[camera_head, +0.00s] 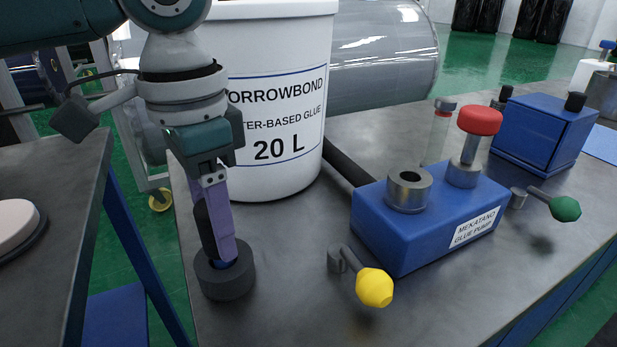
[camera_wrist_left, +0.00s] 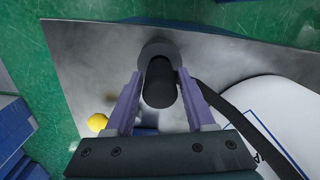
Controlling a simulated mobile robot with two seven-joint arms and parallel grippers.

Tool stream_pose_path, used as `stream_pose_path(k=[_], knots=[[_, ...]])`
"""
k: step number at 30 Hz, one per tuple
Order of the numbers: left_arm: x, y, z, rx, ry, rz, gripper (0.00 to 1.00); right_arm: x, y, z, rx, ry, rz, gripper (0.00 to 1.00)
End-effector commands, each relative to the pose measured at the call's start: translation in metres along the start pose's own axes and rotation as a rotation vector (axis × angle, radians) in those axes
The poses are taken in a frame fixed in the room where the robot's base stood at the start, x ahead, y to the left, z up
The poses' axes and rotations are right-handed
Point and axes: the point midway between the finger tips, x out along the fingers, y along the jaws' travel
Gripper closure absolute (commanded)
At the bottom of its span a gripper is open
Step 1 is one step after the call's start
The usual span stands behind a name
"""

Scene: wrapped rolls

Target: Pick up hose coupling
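The item at my left gripper, which I take for the hose coupling, has a thick dark grey ring (camera_head: 225,278) standing on the metal workbench left of the blue pump. A black cylinder (camera_wrist_left: 160,84) rises from it, and the ring also shows in the left wrist view (camera_wrist_left: 158,47). My left gripper (camera_head: 226,262) points down over it, its purple fingers low at the ring. In the wrist view, the fingers (camera_wrist_left: 160,78) stand on either side of the cylinder, with narrow gaps seeming to show. My right gripper is in neither view.
A white glue bucket (camera_head: 275,110) stands just behind the gripper. The blue glue pump (camera_head: 425,225) is to the right, with a yellow-knobbed lever (camera_head: 374,287) toward the front. A black hose (camera_head: 347,164) runs between bucket and pump. The bench's front left is clear.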

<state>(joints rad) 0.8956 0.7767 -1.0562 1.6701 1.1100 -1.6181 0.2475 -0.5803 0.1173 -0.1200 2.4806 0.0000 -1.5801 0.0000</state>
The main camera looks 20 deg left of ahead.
Motion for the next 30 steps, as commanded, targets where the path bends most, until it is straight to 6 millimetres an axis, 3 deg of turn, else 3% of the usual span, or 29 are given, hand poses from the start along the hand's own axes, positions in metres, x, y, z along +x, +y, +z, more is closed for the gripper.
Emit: stream_pose_path(k=[2,14,23,30], knots=[[0.0,0.0,0.0,0.0,0.0,0.0,0.56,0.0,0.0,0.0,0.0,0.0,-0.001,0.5],[0.0,0.0,0.0,0.0,0.0,0.0,1.0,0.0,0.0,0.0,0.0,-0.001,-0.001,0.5],[-0.002,0.0,0.0,0.0,0.001,0.0,1.0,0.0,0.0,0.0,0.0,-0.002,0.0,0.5],[-0.025,-0.001,-0.001,-0.001,0.004,-0.002,1.0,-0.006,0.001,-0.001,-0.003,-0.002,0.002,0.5]])
